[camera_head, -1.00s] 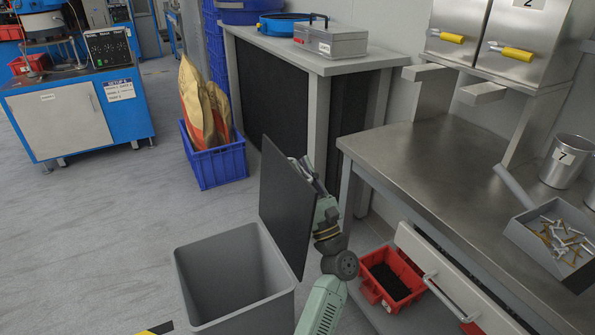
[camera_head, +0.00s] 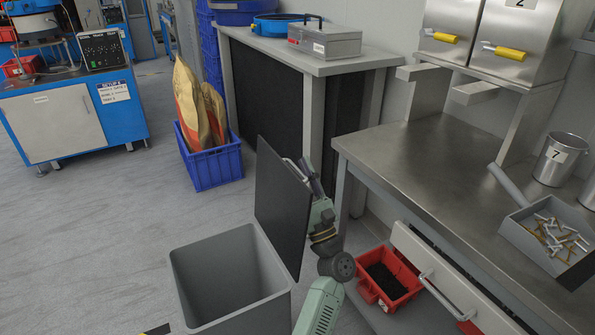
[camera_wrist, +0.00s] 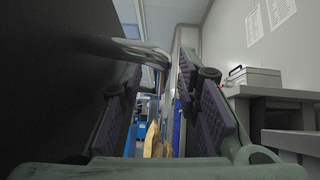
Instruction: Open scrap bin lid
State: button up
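The grey scrap bin (camera_head: 205,262) stands on the floor with its mouth uncovered. Its dark lid (camera_head: 277,205) stands upright along the bin's right edge. My gripper (camera_head: 312,178) is at the right side of the lid, near its upper edge. In the wrist view the dark lid (camera_wrist: 50,80) fills the left side, and a metal handle (camera_wrist: 140,50) reaches from it across the space by the fingertips. My gripper (camera_wrist: 160,85) has its two fingers apart with a gap between them. I cannot tell whether a finger touches the handle.
A steel workbench (camera_head: 400,150) with a white drawer (camera_head: 440,275) stands to the right. A red bin (camera_head: 385,280) is on the floor below it. A blue crate (camera_head: 215,167) with sacks and a grey cabinet (camera_head: 268,85) stand behind.

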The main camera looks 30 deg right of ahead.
jog(key=v, duration=1.1)
jog(key=shift+s+f, duration=0.2)
jog(key=shift+s, duration=0.1)
